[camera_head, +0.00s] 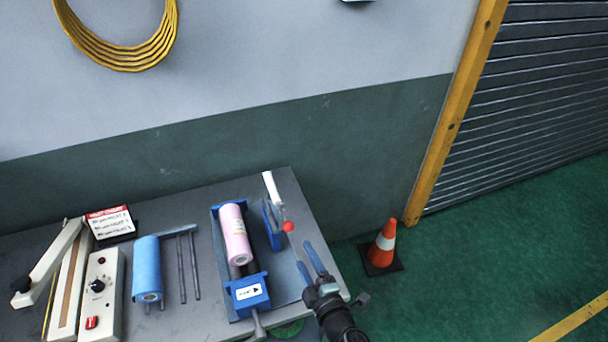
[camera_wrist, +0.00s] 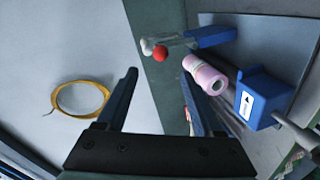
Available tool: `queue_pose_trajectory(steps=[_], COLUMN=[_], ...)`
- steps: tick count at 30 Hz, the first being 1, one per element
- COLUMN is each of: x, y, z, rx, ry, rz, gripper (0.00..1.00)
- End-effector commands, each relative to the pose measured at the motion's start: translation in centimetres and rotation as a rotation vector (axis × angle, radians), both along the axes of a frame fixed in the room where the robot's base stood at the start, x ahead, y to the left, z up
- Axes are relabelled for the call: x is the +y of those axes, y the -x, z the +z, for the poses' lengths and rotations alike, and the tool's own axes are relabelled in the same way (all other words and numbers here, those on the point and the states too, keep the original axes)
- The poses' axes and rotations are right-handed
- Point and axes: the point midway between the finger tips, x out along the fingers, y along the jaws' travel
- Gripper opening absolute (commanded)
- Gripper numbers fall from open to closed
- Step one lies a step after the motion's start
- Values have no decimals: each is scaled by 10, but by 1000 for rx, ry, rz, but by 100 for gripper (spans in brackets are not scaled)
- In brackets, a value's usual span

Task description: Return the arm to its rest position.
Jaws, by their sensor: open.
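My gripper (camera_head: 313,262) is at the right edge of the grey table (camera_head: 190,275) in the head view, with its two blue-tipped fingers apart and nothing between them. In the wrist view my gripper (camera_wrist: 168,100) is also open and empty, with the wall beyond it. A pink roll (camera_head: 236,235) lies in a blue holder (camera_head: 248,292) just left of my gripper. The pink roll also shows in the wrist view (camera_wrist: 206,75), close to the right finger in the picture; I cannot tell the gap.
A lever with a red ball (camera_head: 289,226) stands close to my gripper. A blue roll (camera_head: 147,270), two rods and a sealer with a control box (camera_head: 102,295) are on the left. A cone (camera_head: 383,245) stands on the green floor to the right, where there is free room.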

Motion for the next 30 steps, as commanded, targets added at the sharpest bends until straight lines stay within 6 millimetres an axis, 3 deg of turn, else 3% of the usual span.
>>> queue_pose_trajectory(steps=[5, 8, 11, 15, 20, 24, 28, 29, 30], x=[0, 0, 0, 2, 4, 6, 9, 9, 11], y=[0, -14, -34, -64, -83, -83, -68, -62, -52], z=[0, 13, 40, 96, 170, 240, 309, 325, 346], rx=[0, -74, -213, -465, -722, -873, -898, 823, 707], ry=[0, 157, 468, 1058, 1759, 2389, 2986, -2922, -2781], rz=[0, 44, 118, 214, 250, 209, 105, -70, -22], gripper=[68, 68, 68, 68, 68, 68, 68, 68, 68])
